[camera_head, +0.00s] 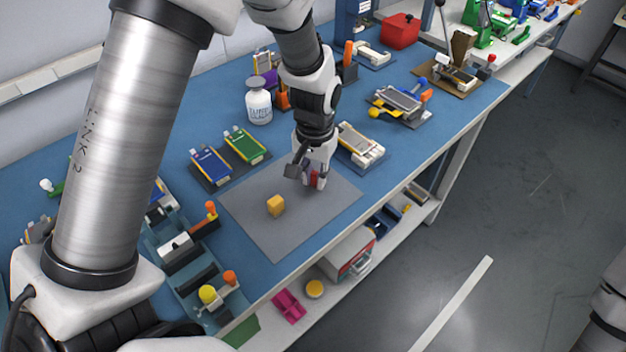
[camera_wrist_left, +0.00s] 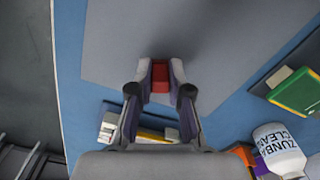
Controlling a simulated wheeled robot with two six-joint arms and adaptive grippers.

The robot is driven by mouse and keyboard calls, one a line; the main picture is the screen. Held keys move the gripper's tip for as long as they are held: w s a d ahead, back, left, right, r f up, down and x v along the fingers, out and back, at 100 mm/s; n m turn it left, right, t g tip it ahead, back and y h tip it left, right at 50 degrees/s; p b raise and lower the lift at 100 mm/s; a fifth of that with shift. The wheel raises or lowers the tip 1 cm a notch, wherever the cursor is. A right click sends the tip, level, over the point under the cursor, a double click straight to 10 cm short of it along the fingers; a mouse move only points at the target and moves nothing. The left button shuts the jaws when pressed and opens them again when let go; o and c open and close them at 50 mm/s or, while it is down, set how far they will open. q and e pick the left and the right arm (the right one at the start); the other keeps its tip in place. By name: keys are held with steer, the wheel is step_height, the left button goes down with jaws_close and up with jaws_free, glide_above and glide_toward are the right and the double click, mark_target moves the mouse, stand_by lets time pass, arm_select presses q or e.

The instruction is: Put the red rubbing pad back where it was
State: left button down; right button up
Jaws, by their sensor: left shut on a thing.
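The red rubbing pad (camera_wrist_left: 160,78) is between the fingertips of my left gripper (camera_wrist_left: 160,85), which is shut on it. In the head view my left gripper (camera_head: 309,176) is low over the right part of the grey mat (camera_head: 262,238), and a bit of the red pad (camera_head: 315,178) shows between its fingers. I cannot tell whether the pad touches the mat. A small yellow-orange block (camera_head: 275,205) stands on the mat to the left of the gripper. My right gripper is not in view.
A blue and a green pouch cell (camera_head: 245,145) lie on a dark plate behind the mat. A white bottle (camera_head: 258,103) stands farther back. A fixture with a white cell (camera_head: 360,143) is just right of the gripper. Fixtures with coloured knobs (camera_head: 208,294) line the left.

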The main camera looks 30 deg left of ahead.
mark_target(315, 173)
arm_select(q)
steer(key=shift+w+f, duration=0.15)
steer(key=shift+f, duration=0.1)
steer(key=shift+r, duration=0.15)
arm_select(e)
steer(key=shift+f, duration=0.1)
arm_select(q)
steer(key=c, duration=1.1)
jaws_free()
steer(key=shift+f, duration=0.2)
step_height(315, 173, up, 12)
steer(key=p, duration=0.1)
steer(key=shift+r+p, duration=0.2)
steer(key=shift+p, duration=0.1)
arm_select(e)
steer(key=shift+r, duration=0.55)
